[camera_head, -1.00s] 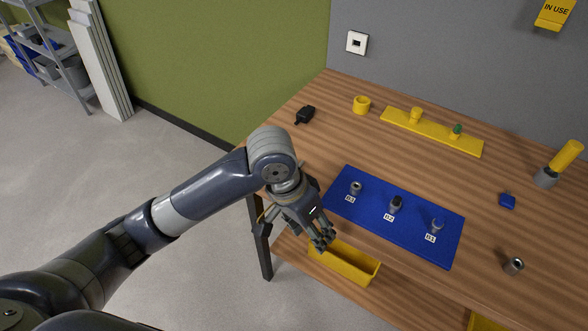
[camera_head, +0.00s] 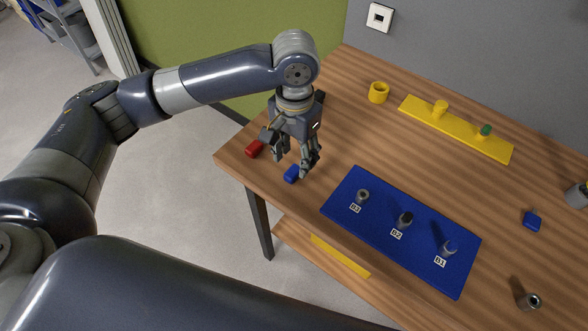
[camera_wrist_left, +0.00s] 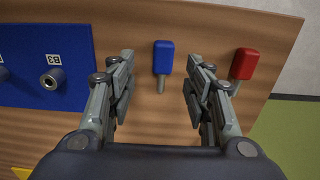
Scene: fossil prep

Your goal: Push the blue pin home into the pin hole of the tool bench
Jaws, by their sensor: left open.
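The blue pin (camera_head: 291,173) lies on the wooden table near its left edge. In the left wrist view the blue pin (camera_wrist_left: 163,57) shows a blue head and a short grey shank. My left gripper (camera_head: 294,162) is open above it. In the left wrist view the pin lies between the open fingers (camera_wrist_left: 161,70), with nothing held. A blue board (camera_head: 345,198) carries grey round sockets labelled B3 (camera_head: 362,196), B2 (camera_head: 405,219) and B1 (camera_head: 449,247). I cannot tell which opening is the pin hole. My right gripper is not in view.
A red pin (camera_head: 255,149) lies close beside the blue one, and it also shows in the left wrist view (camera_wrist_left: 242,64). A yellow ring (camera_head: 378,92) and a yellow strip (camera_head: 470,135) stand at the back. Another blue piece (camera_head: 532,221) lies at the right.

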